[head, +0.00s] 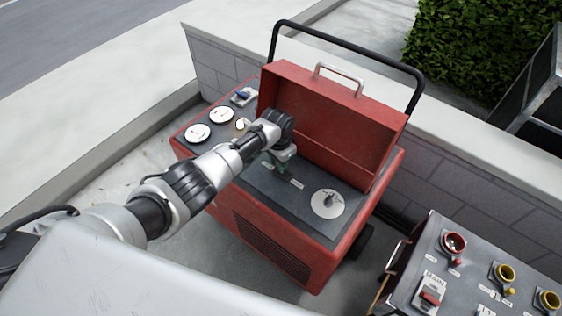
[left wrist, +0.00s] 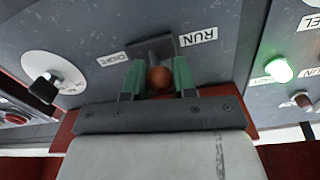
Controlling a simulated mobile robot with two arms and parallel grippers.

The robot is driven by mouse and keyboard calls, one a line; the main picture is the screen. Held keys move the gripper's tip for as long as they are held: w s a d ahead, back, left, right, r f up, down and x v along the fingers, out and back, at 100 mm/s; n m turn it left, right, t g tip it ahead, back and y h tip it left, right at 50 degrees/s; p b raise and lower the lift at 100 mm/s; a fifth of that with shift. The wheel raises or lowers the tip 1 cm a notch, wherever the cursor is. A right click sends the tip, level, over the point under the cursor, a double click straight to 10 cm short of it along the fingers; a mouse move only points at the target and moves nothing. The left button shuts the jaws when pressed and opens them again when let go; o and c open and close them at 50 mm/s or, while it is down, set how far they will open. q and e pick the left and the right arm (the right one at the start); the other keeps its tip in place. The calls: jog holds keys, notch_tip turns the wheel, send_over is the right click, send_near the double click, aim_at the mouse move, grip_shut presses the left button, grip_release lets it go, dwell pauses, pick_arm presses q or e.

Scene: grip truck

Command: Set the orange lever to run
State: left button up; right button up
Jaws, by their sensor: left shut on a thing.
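The orange lever (left wrist: 160,77) shows in the left wrist view as a round orange knob on a dark mount, between a RUN label (left wrist: 198,37) and another label (left wrist: 112,59), seemingly CHOKE. My left gripper (left wrist: 157,73) has its green fingers closed on either side of the knob. In the head view my left gripper (head: 281,164) is over the dark panel of the red machine (head: 330,245), and it hides the lever there. I cannot tell exactly which setting the lever is at. My right gripper is not in view.
A raised red lid (head: 325,115) stands behind the panel. A white dial with a dark knob (head: 328,203) is on the right, and gauges (head: 198,134) are on the left. A green lamp (left wrist: 278,70) glows near the lever. A grey control box (head: 470,265) stands at right.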

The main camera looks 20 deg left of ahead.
pick_arm(q)
jog(key=h+b, duration=0.1)
jog(key=a+f+h+b, duration=0.1)
jog(key=shift+w+a+g+h+b, duration=0.25)
jog(key=shift+w+g+h+b, duration=0.05)
jog(key=shift+g+h+b, duration=0.1)
jog(key=shift+a+r+h, duration=0.1)
jog(key=shift+h, duration=0.3)
jog(key=shift+r, duration=0.1)
jog(key=o, duration=0.9)
